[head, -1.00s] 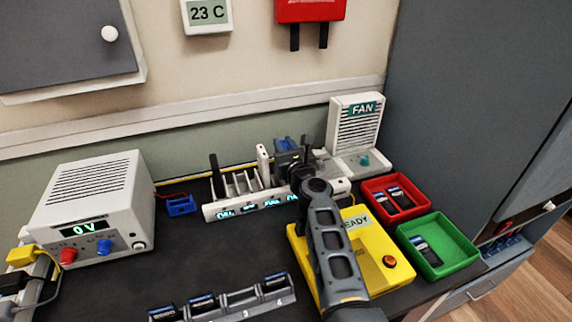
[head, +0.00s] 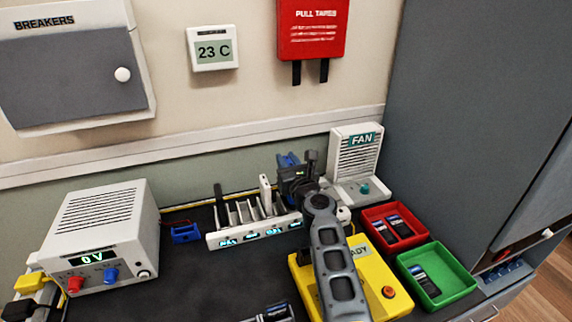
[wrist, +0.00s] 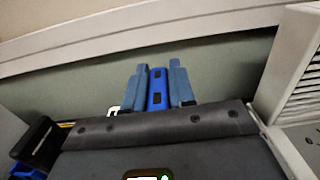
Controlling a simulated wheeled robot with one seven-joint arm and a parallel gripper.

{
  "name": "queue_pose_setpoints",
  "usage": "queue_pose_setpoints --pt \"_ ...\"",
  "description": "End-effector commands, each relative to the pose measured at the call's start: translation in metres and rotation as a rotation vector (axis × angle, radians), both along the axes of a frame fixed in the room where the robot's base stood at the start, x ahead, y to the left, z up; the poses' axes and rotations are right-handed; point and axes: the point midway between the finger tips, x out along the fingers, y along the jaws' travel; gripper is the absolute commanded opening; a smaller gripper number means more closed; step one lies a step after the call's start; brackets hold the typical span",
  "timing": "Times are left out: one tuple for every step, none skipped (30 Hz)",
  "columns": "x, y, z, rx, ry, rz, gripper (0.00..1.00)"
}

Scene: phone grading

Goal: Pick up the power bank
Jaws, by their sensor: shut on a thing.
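My gripper (head: 289,160) is above the right end of the white slotted dock (head: 254,229), near the back wall. In the wrist view my gripper (wrist: 158,88) has its two blue-grey fingers closed on the sides of an upright bright blue slab (wrist: 157,92) with dark square marks, which looks like the power bank. Its lower part is hidden behind the gripper body. In the head view my arm hides most of it, and only a little blue shows by the fingertips.
The dock also holds a black item (head: 218,194) and a white item (head: 265,190). A fan (head: 357,160) stands close on the right. A yellow box (head: 388,272), red tray (head: 374,217) and green tray (head: 458,293) are at right. A power supply (head: 97,233) stands left.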

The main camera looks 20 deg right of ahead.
Motion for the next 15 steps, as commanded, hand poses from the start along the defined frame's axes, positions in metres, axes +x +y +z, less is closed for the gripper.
queue_pose_setpoints --pt "-0.004 -0.016 0.01 -0.002 0.001 -0.011 0.0" --pt "-0.006 -0.022 0.014 -0.002 0.001 -0.011 0.0" --pt "-0.009 -0.03 0.018 -0.002 0.0 -0.011 0.0" --pt "-0.01 -0.035 0.021 -0.003 0.0 -0.01 0.0" --pt "-0.013 -0.041 0.025 -0.001 0.0 -0.01 0.0" --pt "-0.015 -0.048 0.029 -0.004 0.0 -0.01 0.0" --pt "-0.017 -0.054 0.031 -0.002 -0.001 -0.011 0.0" --pt "-0.019 -0.06 0.034 -0.003 -0.001 -0.011 0.0" --pt "-0.021 -0.067 0.038 -0.003 0.0 -0.011 0.0" --pt "-0.023 -0.072 0.041 -0.002 -0.001 -0.01 0.0" --pt "-0.024 -0.077 0.044 -0.003 -0.001 -0.01 0.0" --pt "-0.026 -0.082 0.047 -0.002 -0.001 -0.009 0.0" --pt "-0.028 -0.087 0.05 -0.002 0.0 -0.01 0.0" --pt "-0.029 -0.09 0.052 -0.001 0.0 -0.01 0.0" --pt "-0.03 -0.095 0.055 -0.001 0.0 -0.009 0.0"
